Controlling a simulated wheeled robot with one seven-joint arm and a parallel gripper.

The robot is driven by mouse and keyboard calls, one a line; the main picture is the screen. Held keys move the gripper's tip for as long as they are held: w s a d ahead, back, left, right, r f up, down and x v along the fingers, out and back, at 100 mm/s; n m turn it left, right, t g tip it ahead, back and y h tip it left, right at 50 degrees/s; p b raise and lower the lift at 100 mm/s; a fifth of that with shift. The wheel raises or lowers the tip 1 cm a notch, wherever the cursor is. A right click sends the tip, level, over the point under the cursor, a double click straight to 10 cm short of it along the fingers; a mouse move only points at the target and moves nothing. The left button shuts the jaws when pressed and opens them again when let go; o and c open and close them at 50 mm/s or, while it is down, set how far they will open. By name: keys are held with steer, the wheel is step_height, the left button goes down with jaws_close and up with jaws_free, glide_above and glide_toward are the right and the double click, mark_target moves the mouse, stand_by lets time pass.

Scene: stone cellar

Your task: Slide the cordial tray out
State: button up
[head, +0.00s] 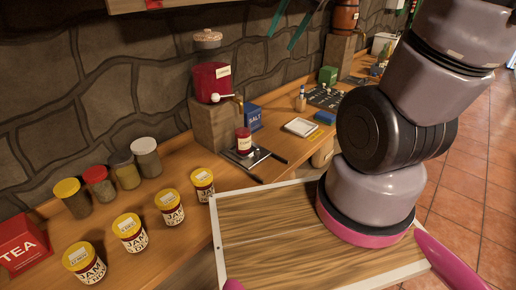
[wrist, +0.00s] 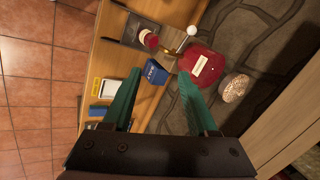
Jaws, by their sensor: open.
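The cordial tray (head: 263,155) is a dark, flat tray with black handles on the bench, below the tap of the red cordial dispenser (head: 211,83). A small red jar with a pale label (head: 243,141) stands on the tray. In the wrist view the tray (wrist: 132,30) shows at the top, with the jar (wrist: 148,38) on it. My gripper (wrist: 158,80) has two green fingers spread apart and empty. In the head view the green fingers (head: 290,22) show at the top, above and right of the dispenser, apart from the tray.
The dispenser sits on a wooden block (head: 215,128) against the stone wall. A blue salt box (head: 253,117) stands just behind the tray. A white dish (head: 300,127) lies to the right. Jam jars (head: 129,232) and spice jars (head: 146,158) stand to the left.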

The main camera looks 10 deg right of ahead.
steer(key=w+a+f+m+g, duration=0.1)
steer(key=w+f+m+g, duration=0.4)
steer(key=f, duration=1)
steer(key=m, duration=0.3)
glide_toward(257, 152)
steer(key=x, duration=0.8)
steer(key=shift+f, duration=0.15)
jaws_close()
steer(key=shift+d, duration=0.1)
